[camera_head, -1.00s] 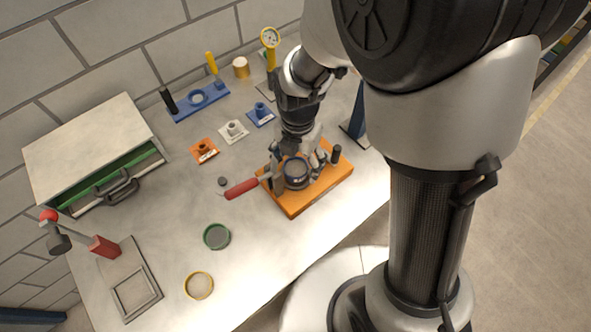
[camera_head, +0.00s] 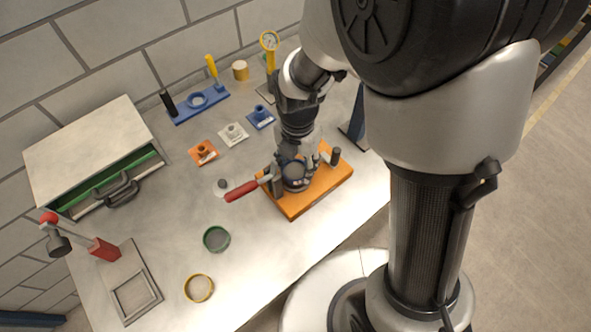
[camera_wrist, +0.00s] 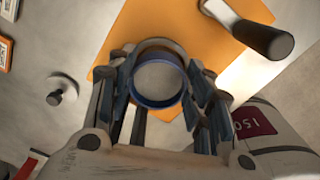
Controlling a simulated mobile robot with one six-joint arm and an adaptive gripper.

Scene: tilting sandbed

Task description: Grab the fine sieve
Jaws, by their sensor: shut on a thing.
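A round sieve (camera_wrist: 159,80) with a blue rim is between my fingers in the wrist view. It also shows in the head view (camera_head: 295,172), at the orange base. My gripper (camera_head: 293,177) is shut on this sieve, with a finger on either side; it fills the middle of the wrist view (camera_wrist: 160,88). I cannot tell whether the sieve touches the base. A green-rimmed sieve (camera_head: 216,239) and a yellow-rimmed sieve (camera_head: 199,288) lie apart on the table. No label marks which one is fine.
The orange base (camera_head: 325,190) carries a dark post (camera_head: 335,156).

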